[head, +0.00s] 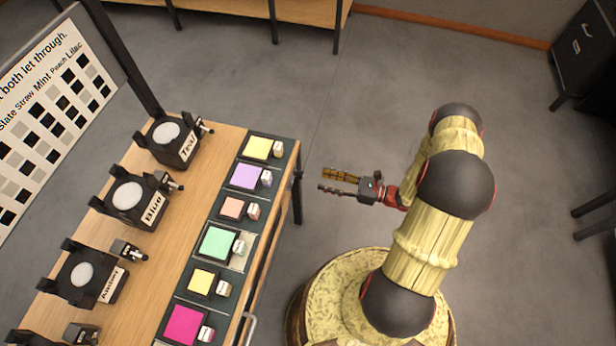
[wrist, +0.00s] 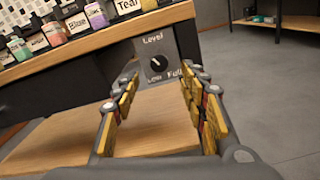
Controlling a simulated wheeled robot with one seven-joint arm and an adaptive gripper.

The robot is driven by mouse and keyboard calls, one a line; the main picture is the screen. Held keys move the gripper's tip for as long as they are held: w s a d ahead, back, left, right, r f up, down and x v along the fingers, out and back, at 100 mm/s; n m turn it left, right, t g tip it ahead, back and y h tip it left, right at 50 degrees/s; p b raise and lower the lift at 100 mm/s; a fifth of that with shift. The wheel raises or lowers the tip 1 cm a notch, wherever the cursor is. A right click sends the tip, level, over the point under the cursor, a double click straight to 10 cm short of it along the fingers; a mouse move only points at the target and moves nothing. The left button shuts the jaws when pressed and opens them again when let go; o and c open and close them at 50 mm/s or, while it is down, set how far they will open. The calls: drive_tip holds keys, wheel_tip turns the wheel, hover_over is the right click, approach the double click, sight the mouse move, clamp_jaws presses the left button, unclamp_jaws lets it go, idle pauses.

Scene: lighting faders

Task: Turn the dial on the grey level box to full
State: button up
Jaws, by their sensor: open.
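The grey level box (wrist: 176,47) is mounted under the table edge in the wrist view. Its face reads "Level" at the top, "Low" at lower left and "Full" at lower right. The black dial (wrist: 156,64) sits in the middle of that face. Its pale pointer mark seems to point up and left, but it is small. My gripper (head: 322,181) is open and empty, right of the table edge in the head view. In the wrist view the fingers of my gripper (wrist: 164,76) are apart, with the dial ahead between their tips, not touched.
The wooden table (head: 200,200) carries lamp stands, such as one marked Blue (head: 127,195), and a dark rack of coloured squares (head: 219,242) along its edge. A table leg (wrist: 186,42) stands beside the level box. The floor (head: 370,80) beyond my gripper is clear.

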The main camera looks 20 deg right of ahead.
sight(299, 175)
drive_tip(key=b+x, duration=0.1)
drive_tip(key=x, duration=0.6)
drive_tip(key=shift+b, duration=0.35)
drive_tip(key=shift+w+a, duration=0.1)
drive_tip(key=shift+c, duration=0.3)
clamp_jaws()
